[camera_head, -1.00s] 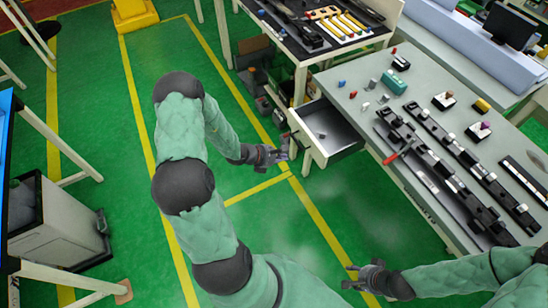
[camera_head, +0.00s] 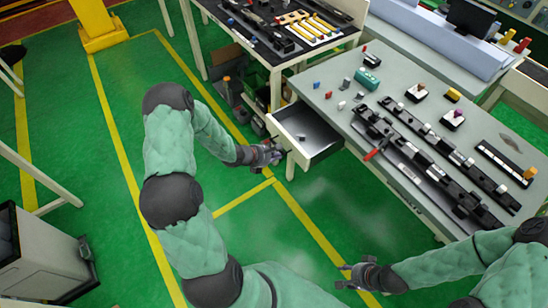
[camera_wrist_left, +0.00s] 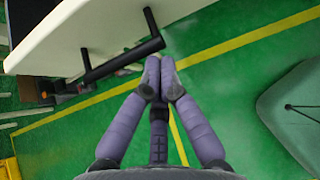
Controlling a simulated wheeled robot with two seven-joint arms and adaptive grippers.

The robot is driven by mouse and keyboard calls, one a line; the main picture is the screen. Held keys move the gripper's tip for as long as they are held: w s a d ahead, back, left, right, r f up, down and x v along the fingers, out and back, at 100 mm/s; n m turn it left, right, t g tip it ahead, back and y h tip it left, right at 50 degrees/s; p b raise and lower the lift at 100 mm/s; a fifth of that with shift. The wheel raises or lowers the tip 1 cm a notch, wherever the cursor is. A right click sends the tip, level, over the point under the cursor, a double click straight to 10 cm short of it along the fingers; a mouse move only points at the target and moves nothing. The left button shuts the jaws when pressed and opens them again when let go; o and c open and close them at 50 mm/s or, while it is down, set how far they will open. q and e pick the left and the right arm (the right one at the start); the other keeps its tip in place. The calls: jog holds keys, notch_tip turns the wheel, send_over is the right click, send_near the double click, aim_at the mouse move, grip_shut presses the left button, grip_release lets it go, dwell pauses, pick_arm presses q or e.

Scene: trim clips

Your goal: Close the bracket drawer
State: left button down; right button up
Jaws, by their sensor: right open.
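The bracket drawer (camera_head: 318,137) stands pulled out from the left end of the grey workbench (camera_head: 400,92), with its pale inside showing. A small grey item (camera_head: 301,137) lies in it. The drawer's white front shows in the left wrist view (camera_wrist_left: 75,32), with a black bar handle (camera_wrist_left: 105,68) on it. My left gripper (camera_head: 281,153) is at the drawer front. In the wrist view its fingertips (camera_wrist_left: 160,62) are together, close to the handle's near end; I cannot tell whether they touch it. My right gripper (camera_head: 346,276) is open and empty, low over the floor.
The workbench carries black rails (camera_head: 440,150), a red-handled tool (camera_head: 377,152), a green box (camera_head: 367,78) and several small parts. A darker table (camera_head: 285,28) with tools stands behind. Green floor before the drawer is clear.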

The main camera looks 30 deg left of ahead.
pick_arm(q)
jog(key=b, duration=0.3)
send_near(310, 142)
jog(key=w, duration=0.1)
jog(key=w+d+f, duration=0.1)
jog(key=w, duration=0.1)
jog(key=w+d+f, duration=0.1)
jog(key=w, duration=0.1)
jog(key=shift+w+d+f, duration=0.1)
jog(key=shift+w+d, duration=0.05)
jog(key=shift+w, duration=0.05)
jog(key=shift+w+d, duration=0.25)
jog(key=shift+w, duration=0.5)
pick_arm(e)
jog(key=shift+f, duration=1.45)
